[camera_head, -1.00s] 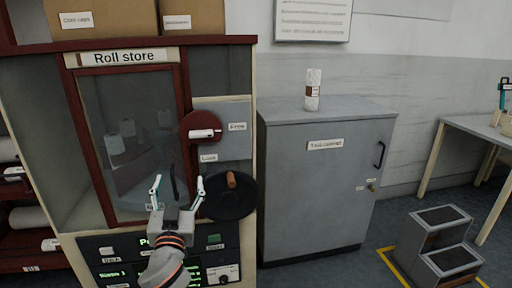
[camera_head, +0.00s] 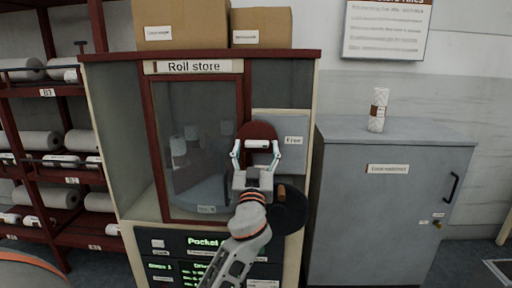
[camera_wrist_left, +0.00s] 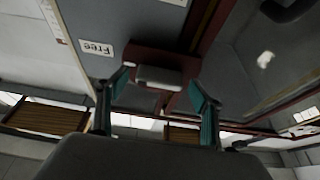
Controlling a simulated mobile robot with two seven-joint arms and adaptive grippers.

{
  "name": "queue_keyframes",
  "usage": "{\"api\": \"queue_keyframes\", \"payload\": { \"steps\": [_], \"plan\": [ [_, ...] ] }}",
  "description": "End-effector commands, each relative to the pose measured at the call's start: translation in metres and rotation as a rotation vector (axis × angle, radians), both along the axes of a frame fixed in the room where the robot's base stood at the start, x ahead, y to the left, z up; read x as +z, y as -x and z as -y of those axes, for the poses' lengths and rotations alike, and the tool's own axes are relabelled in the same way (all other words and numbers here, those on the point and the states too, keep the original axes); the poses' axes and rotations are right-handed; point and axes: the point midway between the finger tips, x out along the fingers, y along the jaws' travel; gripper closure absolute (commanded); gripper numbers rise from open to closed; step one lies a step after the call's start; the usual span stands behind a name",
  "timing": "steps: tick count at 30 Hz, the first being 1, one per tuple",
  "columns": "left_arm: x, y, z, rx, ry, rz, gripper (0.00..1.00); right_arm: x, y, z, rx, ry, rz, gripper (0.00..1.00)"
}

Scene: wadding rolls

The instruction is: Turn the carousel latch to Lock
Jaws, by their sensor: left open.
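The handle lies level, pointing toward the "Free" label (camera_head: 293,140). In the left wrist view the pale handle (camera_wrist_left: 159,77) shows between my fingertips. My left gripper (camera_head: 255,158) is open, with one finger on each side of the handle. I cannot tell whether the fingers touch it. The Lock label is hidden behind my gripper. My right gripper is not in view.
A black handwheel with a brown knob (camera_head: 281,193) sits just below my left gripper. The glass door (camera_head: 194,130) is left of the latch. The grey tool cabinet (camera_head: 400,200) stands to the right with a wrapped roll (camera_head: 378,110) on top. Shelves of rolls (camera_head: 40,140) stand left.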

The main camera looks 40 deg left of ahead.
Motion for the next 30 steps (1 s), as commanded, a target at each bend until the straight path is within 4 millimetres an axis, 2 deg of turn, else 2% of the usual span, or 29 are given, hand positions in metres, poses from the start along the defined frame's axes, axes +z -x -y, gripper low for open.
{"api": "queue_keyframes", "payload": {
  "steps": [10,14,15,23,30],
  "plan": [
    [0.001,-0.004,-0.002,0.000,0.001,-0.002,0.33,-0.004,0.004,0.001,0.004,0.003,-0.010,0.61],
    [0.001,-0.004,-0.002,0.000,0.001,-0.002,0.67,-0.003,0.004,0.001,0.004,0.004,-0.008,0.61],
    [0.001,-0.004,-0.002,0.000,0.001,-0.002,0.72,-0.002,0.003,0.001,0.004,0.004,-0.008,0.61],
    [0.002,-0.004,-0.002,0.000,-0.010,-0.007,0.72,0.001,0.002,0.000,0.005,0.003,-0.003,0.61],
    [0.005,-0.003,-0.003,0.000,-0.085,-0.051,0.72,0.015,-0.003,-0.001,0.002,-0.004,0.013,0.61]
  ]
}}
